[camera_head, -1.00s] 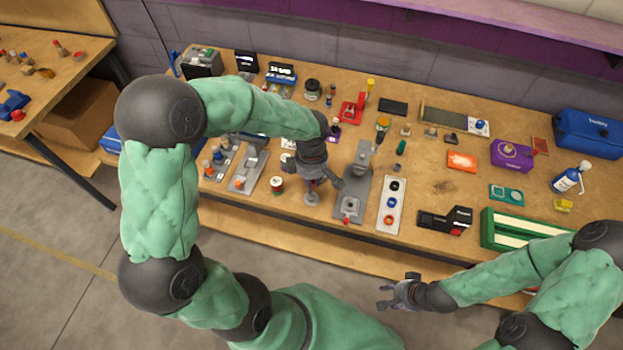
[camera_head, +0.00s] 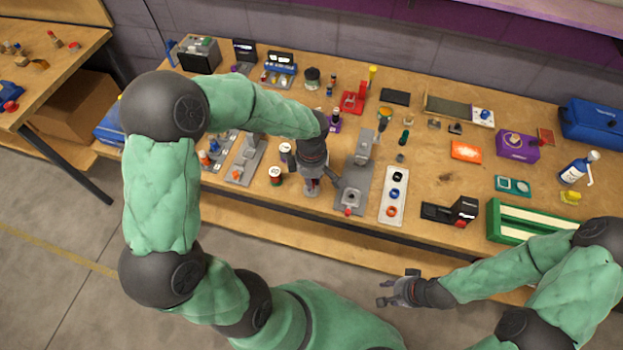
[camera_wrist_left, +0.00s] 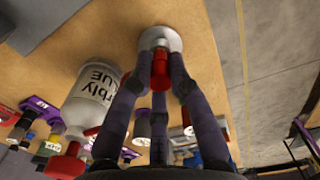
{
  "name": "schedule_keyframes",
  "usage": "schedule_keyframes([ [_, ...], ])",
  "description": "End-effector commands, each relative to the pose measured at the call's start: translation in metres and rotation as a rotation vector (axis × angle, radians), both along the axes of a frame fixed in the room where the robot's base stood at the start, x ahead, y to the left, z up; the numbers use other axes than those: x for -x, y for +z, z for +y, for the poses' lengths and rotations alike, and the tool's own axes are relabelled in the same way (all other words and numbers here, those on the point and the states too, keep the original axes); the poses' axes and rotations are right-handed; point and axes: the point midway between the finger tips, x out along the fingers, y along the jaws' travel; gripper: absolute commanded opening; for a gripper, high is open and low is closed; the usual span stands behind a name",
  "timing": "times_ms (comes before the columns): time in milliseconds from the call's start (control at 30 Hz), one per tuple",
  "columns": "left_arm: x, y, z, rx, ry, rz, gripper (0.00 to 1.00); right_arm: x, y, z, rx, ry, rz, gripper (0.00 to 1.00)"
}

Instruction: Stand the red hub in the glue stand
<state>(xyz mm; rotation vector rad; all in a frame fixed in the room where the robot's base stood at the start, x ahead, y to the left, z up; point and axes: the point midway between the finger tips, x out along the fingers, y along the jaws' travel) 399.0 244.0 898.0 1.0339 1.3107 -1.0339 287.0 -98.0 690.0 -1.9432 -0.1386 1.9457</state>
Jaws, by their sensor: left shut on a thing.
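The red hub (camera_wrist_left: 160,72) is between the fingers of my left gripper (camera_wrist_left: 160,84) in the left wrist view. The gripper is shut on it. The pale round glue stand (camera_wrist_left: 160,37) is directly behind the hub's far end. I cannot tell whether the hub is seated in it or just above. In the head view my left gripper (camera_head: 320,184) is over the stand (camera_head: 311,190), near the bench's front edge, and mostly hides hub and stand. My right gripper (camera_head: 393,291) is in front of the bench, apart from the parts; its fingers look spread and empty.
The white glue bottle (camera_wrist_left: 97,90) stands beside the fingers, left in the wrist view. A grey fixture (camera_head: 352,180) and a white tray with rings (camera_head: 392,195) are to the right. A small red-and-dark can (camera_head: 275,175) is to the left. The bench's front edge is close.

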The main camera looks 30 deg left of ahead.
Motion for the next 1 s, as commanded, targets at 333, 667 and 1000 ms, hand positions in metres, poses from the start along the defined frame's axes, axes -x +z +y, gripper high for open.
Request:
schedule_keyframes([
  [333,0.000,0.000,0.000,0.000,0.000,0.000,0.47,0.000,0.000,0.000,0.000,0.000,0.000,0.40],
  [667,-0.001,0.021,0.000,-0.001,-0.001,-0.005,0.47,0.000,0.000,0.000,0.000,0.000,0.000,0.40],
  [1000,-0.001,0.087,0.000,0.000,0.000,-0.004,0.47,0.000,0.000,0.000,0.000,0.000,0.000,0.40],
])
